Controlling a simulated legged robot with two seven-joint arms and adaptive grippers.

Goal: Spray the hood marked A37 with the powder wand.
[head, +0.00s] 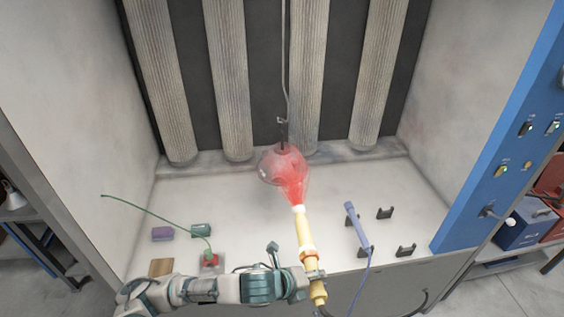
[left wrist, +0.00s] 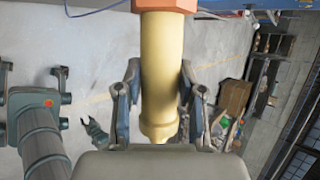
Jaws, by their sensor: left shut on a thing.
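The powder wand (head: 304,235) is yellow with an orange collar and a pale nozzle. My left gripper (head: 314,280) is shut on its handle; the left wrist view shows the two fingers (left wrist: 160,95) on either side of the yellow handle (left wrist: 160,60). The wand points up and away, and a red powder cloud (head: 296,190) spreads from its nozzle over a rounded hood (head: 280,163). The hood hangs from a hook and is partly veiled by red. No A37 mark is readable on it.
A purple block (head: 163,233), a green block (head: 201,230) and a wooden block (head: 161,267) lie on the left. Ribbed columns stand behind. A blue switch panel (head: 510,130) bounds the right.

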